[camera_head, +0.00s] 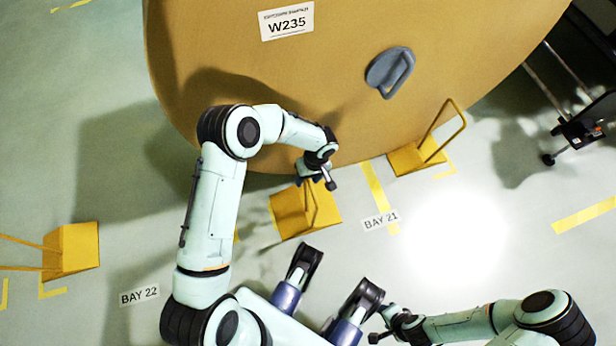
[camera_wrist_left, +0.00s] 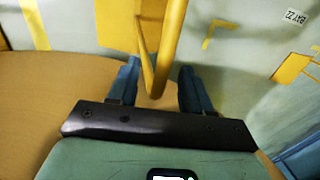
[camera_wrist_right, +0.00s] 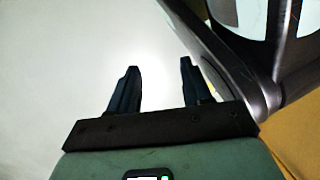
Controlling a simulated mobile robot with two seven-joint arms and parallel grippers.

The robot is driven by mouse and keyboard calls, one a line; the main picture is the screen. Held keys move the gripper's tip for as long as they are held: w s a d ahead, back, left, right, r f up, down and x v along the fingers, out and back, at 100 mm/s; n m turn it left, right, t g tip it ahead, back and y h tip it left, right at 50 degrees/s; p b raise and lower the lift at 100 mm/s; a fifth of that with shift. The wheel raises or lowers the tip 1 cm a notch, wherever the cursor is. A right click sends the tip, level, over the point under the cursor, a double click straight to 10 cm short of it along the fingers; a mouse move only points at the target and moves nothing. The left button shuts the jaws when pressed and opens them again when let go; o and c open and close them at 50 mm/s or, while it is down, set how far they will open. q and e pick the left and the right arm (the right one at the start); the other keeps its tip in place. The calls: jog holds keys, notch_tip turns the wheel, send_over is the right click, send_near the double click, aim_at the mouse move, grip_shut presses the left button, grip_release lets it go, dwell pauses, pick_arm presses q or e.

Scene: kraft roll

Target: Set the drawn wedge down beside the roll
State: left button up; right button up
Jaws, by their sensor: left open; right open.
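The big kraft roll (camera_head: 330,60) fills the top of the head view, its brown end labelled W235. A yellow wedge (camera_head: 325,207) with a bar handle is on the floor by the roll's lower edge; whether it touches the roll is hard to tell. My left gripper (camera_head: 318,182) is just over this wedge. In the left wrist view the wedge's yellow handle (camera_wrist_left: 147,45) passes between the open left fingers (camera_wrist_left: 158,82), which are not closed on it. My right gripper (camera_head: 378,335) is open and empty, low in the head view; its fingers (camera_wrist_right: 158,68) show over pale floor.
Another yellow wedge (camera_head: 415,157) stands against the roll at right, and one (camera_head: 72,250) is on the floor at left. Floor labels BAY 21 (camera_head: 381,219) and BAY 22 (camera_head: 139,296) show. A dark wheeled frame (camera_head: 585,125) is at far right. Floor between it and BAY 21 is clear.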

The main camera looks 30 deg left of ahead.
pick_arm(q)
notch_tip(320, 180, up, 13)
jog(key=w+d+p, duration=0.1)
jog(key=w+p, duration=0.1)
jog(key=p, duration=0.1)
jog(key=shift+d+r, duration=0.15)
jog(key=shift+d, duration=0.25)
pick_arm(e)
jog(key=w+r+t, duration=0.2)
jog(key=w+r, duration=0.3)
jog(key=w, duration=0.1)
jog(key=shift+a+r, duration=0.2)
jog(key=shift+a, duration=0.25)
